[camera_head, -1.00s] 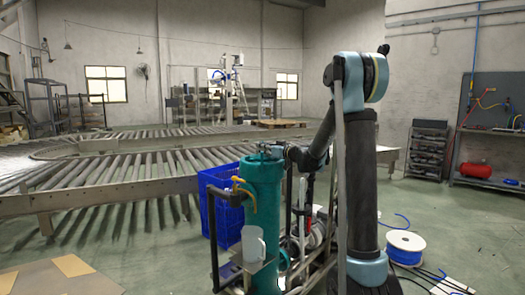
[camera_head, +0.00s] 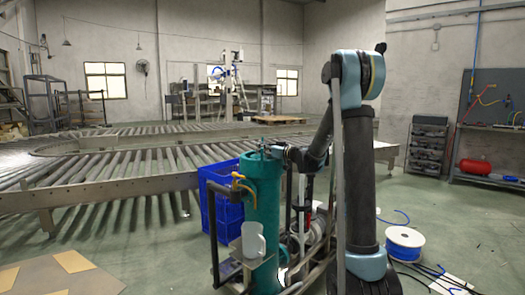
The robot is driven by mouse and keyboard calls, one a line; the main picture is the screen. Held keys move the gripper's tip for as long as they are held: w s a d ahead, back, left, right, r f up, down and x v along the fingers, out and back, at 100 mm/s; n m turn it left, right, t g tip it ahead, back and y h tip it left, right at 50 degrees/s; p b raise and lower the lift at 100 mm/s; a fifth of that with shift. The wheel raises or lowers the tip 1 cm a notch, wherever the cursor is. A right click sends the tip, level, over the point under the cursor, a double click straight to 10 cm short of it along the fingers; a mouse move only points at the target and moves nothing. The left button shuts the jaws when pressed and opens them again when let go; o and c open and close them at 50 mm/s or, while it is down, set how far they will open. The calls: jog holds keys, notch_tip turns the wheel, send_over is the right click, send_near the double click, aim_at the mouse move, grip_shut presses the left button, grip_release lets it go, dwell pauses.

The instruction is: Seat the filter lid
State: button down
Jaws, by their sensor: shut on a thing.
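The teal filter housing (camera_head: 264,190) stands upright in the middle of the view, a tall cylinder with yellow fittings (camera_head: 243,186) on its left side. My gripper (camera_head: 267,148) is at the top of the housing, reaching in from the right. It is shut on the filter lid (camera_head: 262,155), which is small and dark here and partly hidden by the fingers. The lid is at the housing's mouth; I cannot tell whether it touches the rim or sits level.
A clear jug (camera_head: 253,240) stands on a small shelf before the housing. A blue crate (camera_head: 226,212) is behind left, near the roller conveyor (camera_head: 110,187). A blue hose reel (camera_head: 404,243) and loose hoses lie on the floor at right. A flat cardboard piece (camera_head: 45,278) lies front left.

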jog(key=shift+f, duration=0.5)
jog(key=c, duration=1.6)
grip_release()
jog(key=v, duration=1.2)
